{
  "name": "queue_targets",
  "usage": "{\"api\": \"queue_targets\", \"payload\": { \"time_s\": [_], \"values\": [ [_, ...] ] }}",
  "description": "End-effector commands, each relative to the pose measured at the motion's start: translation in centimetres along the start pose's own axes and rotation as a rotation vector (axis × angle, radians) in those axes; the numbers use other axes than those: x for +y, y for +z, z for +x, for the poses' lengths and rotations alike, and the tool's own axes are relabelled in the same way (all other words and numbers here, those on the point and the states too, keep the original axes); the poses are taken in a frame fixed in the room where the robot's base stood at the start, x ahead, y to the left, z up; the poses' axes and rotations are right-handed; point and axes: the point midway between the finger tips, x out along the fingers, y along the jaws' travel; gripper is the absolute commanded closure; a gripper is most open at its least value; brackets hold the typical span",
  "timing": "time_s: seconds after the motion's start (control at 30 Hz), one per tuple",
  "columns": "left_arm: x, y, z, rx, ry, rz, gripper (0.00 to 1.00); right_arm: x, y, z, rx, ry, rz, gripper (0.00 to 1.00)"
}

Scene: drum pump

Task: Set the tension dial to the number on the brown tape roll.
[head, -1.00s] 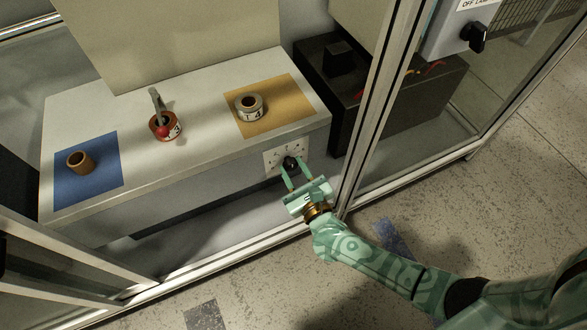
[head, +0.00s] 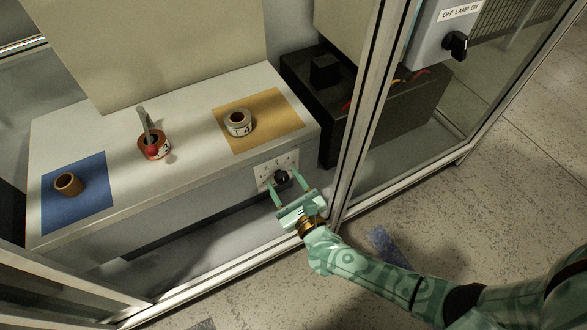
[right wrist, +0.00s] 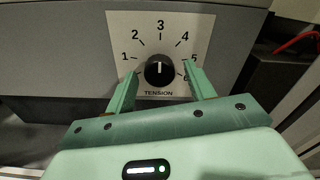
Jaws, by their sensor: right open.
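The tension dial (head: 281,177) is a black knob on a white plate on the bench front. In the right wrist view the dial (right wrist: 159,70) has numbers 1 to 6 around it, and its white mark points up toward 3. My right gripper (head: 289,181) is open, its fingers on either side of the knob with gaps. A tan-brown roll (head: 68,184) stands on the blue mat; I see no number on it. An orange-brown roll (head: 154,146) with a white label, seemingly 3, stands mid-bench. A greyish roll (head: 238,123) labelled 4 is on the yellow mat. My left gripper is out of view.
A metal frame post (head: 362,110) rises just right of my gripper. A grey switch box (head: 440,35) labelled OFF LAMP ON is at upper right. A black box (head: 325,72) stands beside the bench.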

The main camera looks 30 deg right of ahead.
Motion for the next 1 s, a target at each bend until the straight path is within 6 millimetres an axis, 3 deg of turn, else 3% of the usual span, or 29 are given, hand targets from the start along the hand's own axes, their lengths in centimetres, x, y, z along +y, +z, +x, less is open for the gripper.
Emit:
{"api": "queue_targets", "payload": {
  "time_s": [0.17, 0.3, 0.6, 0.8, 1.0],
  "values": [
    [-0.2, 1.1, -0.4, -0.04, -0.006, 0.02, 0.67, -0.1, 0.4, -2.5, -0.001, 0.001, -0.002, 0.46],
    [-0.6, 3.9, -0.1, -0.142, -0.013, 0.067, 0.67, -0.2, 0.5, -6.1, -0.001, 0.001, -0.002, 0.46],
    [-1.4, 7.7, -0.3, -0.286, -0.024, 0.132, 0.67, -0.1, 0.2, -13.6, 0.001, 0.001, 0.0, 0.46],
    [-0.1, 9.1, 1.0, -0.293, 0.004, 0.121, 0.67, -0.1, 0.0, -15.9, 0.001, 0.001, -0.001, 0.46],
    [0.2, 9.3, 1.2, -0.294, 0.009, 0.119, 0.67, 0.0, -0.1, -16.3, 0.002, 0.001, -0.001, 0.46]
  ]
}}
